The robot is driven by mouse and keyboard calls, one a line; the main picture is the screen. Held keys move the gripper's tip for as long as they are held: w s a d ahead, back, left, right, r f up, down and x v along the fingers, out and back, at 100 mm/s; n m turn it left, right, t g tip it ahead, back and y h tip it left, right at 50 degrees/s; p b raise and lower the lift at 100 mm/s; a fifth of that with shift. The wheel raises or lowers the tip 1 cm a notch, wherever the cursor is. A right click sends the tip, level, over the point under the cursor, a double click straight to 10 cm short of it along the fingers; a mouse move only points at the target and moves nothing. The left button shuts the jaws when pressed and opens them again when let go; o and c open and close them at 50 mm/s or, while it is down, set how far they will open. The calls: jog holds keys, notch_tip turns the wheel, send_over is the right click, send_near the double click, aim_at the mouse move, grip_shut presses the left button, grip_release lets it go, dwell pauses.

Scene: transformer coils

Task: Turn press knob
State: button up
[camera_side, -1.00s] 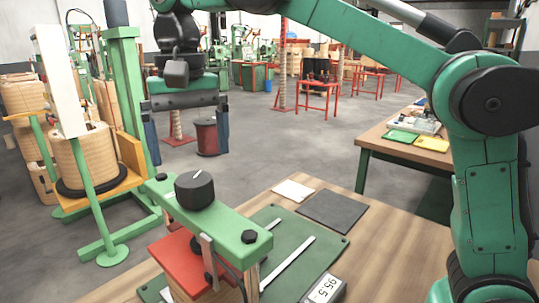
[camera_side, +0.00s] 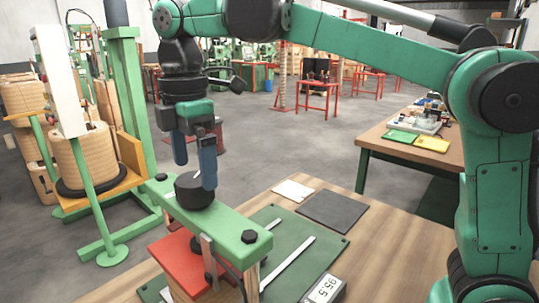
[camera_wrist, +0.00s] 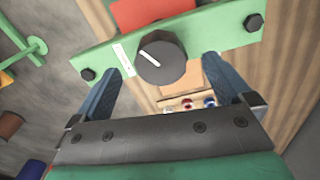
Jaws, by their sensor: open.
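The press knob (camera_side: 191,192) is a black round dial with a white pointer line, on top of the press's green crossbar (camera_side: 228,228). In the wrist view the knob (camera_wrist: 164,62) lies between my two blue fingers, with clear gaps on both sides; its line slants toward the upper left. My gripper (camera_side: 194,172) is open and points down over the knob in the side view. Its right finger hides part of the knob there. I cannot tell whether the fingertips reach down to the knob's sides. A white label (camera_wrist: 123,60) is beside the knob.
Black bolts (camera_side: 249,236) stand up from the crossbar. A red plate (camera_side: 178,262) lies under it. A display reading 95.5 (camera_side: 324,290), a dark pad (camera_side: 332,210) and a pale card (camera_side: 293,190) lie on the wooden bench. A green-framed coil stand (camera_side: 125,120) is at left.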

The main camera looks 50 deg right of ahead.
aim_at(196, 178)
jog(key=shift+f, duration=1.55)
jog(key=c, duration=1.3)
jog(key=shift+m, duration=0.6)
